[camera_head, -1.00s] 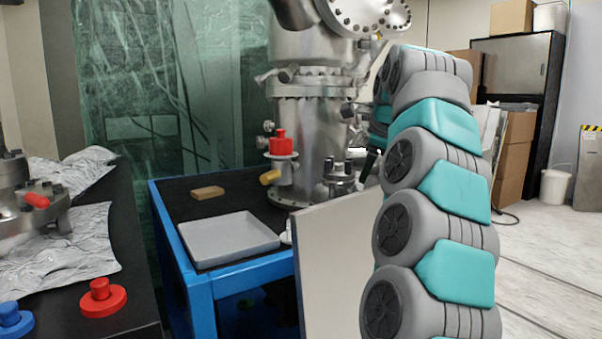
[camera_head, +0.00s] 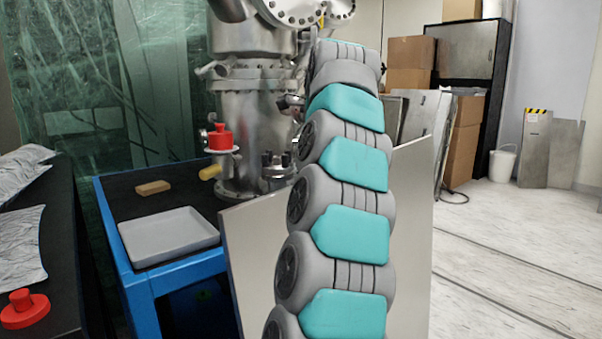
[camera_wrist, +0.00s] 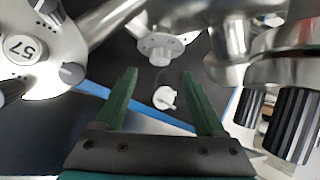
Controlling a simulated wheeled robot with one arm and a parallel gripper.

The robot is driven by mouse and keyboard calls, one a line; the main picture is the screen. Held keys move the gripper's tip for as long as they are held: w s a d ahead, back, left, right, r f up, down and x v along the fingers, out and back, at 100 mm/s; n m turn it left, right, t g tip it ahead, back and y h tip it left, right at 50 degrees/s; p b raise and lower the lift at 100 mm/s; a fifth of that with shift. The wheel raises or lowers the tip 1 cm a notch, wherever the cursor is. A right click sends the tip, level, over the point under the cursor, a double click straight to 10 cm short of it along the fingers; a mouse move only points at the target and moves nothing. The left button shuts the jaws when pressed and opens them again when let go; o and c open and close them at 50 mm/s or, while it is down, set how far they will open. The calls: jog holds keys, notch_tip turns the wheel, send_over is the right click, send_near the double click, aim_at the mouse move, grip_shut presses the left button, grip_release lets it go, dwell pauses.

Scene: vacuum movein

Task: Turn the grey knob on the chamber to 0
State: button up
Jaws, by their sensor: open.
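The metal chamber (camera_head: 255,125) stands on the blue-framed bench, partly hidden by my arm. Black ribbed knobs (camera_wrist: 292,125) are at the right. I cannot tell for certain which part is the grey knob. My gripper (camera_wrist: 159,75) is open and empty, its green fingers apart. A small white part (camera_wrist: 165,97) shows between the fingers, and a pale flanged fitting (camera_wrist: 160,47) lies beyond them. The head view does not show my gripper.
A grey tray (camera_head: 168,236) and a brown block (camera_head: 153,187) lie on the bench. A pale panel (camera_head: 412,215) stands behind my arm. Open floor (camera_head: 510,270) is at the right.

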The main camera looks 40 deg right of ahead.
jog(key=x, duration=0.6)
grip_shut()
dwell(0.5)
